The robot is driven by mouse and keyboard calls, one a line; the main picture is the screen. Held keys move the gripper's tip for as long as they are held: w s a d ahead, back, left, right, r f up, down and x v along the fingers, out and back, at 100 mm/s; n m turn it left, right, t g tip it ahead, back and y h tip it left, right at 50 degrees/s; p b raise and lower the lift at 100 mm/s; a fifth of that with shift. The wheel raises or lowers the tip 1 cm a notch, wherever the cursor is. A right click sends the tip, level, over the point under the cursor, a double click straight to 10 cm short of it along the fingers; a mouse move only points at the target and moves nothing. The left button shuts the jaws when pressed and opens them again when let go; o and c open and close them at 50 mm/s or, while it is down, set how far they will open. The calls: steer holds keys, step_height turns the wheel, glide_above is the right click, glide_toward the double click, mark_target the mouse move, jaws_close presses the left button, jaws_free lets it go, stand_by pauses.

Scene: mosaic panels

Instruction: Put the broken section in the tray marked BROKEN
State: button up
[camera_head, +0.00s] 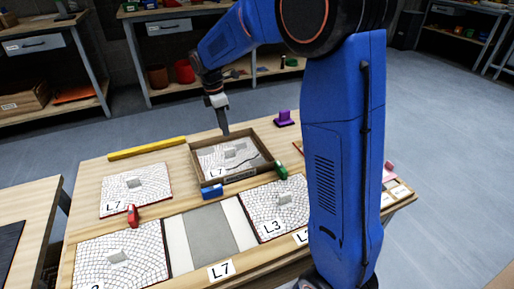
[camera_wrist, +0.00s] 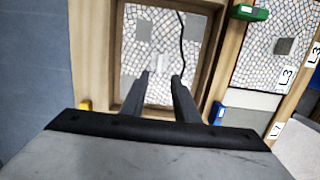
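A mosaic section marked L7 (camera_head: 212,160) lies inside a wooden tray (camera_head: 195,170) at the middle of the bench. The tray's front has a dark label that I cannot read. My gripper (camera_head: 225,132) is above the tray's far side, fingers pointing down. In the wrist view its two fingers (camera_wrist: 160,76) are apart with nothing held between them.
A grey empty slot (camera_head: 210,233) labelled L7 lies between the L3 section (camera_head: 268,212) and another section (camera_head: 100,255) at the front. One more section (camera_head: 125,190) lies left. Red (camera_head: 132,215), blue (camera_head: 212,191), green (camera_head: 281,171) and purple (camera_head: 285,119) pieces stand around the tray.

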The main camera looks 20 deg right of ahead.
steer(key=s+d+r+m+t, duration=0.1)
steer(key=s+d+r+m, duration=0.25)
steer(key=s, duration=0.55)
steer(key=s+d+r+m+t+y, duration=0.1)
steer(key=s+d+r+m, duration=0.3)
steer(key=s, duration=0.6)
steer(key=s+r+m+t, duration=0.1)
steer(key=s+r+m, duration=0.1)
steer(key=s+m, duration=0.5)
steer(key=s+f+m+t, duration=0.1)
steer(key=s+f+m, duration=0.2)
steer(key=s, duration=0.9)
steer(key=shift+d+f+t, duration=0.3)
steer(key=shift+d+t, duration=0.1)
steer(key=shift+d, duration=0.05)
